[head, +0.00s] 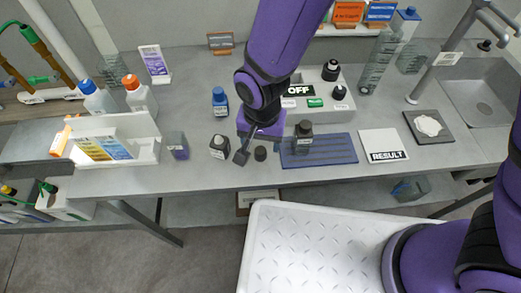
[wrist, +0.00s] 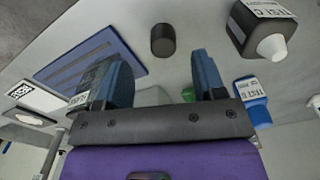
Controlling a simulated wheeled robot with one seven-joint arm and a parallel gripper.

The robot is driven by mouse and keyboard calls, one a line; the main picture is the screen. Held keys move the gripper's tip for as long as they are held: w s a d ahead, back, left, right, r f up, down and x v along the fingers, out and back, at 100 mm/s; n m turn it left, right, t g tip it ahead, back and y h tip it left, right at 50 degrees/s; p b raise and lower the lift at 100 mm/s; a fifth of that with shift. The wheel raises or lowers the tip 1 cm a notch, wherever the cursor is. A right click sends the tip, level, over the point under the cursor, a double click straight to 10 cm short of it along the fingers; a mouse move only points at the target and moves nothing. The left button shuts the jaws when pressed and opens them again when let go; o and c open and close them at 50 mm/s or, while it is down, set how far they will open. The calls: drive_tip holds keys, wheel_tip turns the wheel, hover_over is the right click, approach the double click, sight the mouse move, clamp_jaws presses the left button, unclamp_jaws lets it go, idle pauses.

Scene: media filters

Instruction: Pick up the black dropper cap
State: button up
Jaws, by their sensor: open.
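The black dropper cap (head: 260,153) is a small dark cylinder standing on the grey bench, left of the blue mat. In the wrist view the cap (wrist: 163,40) lies beyond the fingertips, between their lines and apart from them. My gripper (head: 243,155) is over the bench beside the cap, one dark finger showing to the cap's left. In the wrist view my gripper (wrist: 160,66) has its two blue-grey fingers wide apart with nothing between them. A dark labelled bottle (head: 219,146) with a bare white tip (wrist: 272,47) in the wrist view stands left of the gripper.
A blue bottle (head: 220,101) stands behind the uncapped bottle. A grey container (head: 177,145) is farther left. The white RESULT card (head: 384,144) lies right of the mat.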

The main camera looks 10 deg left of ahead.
sight(261, 149)
drive_tip(key=f, duration=0.3)
drive_tip(key=shift+w+a+f, duration=0.1)
drive_tip(key=shift+w+f, duration=0.2)
drive_tip(key=shift+w, duration=0.1)
drive_tip(key=shift+f, duration=0.75)
drive_tip(key=c, duration=1)
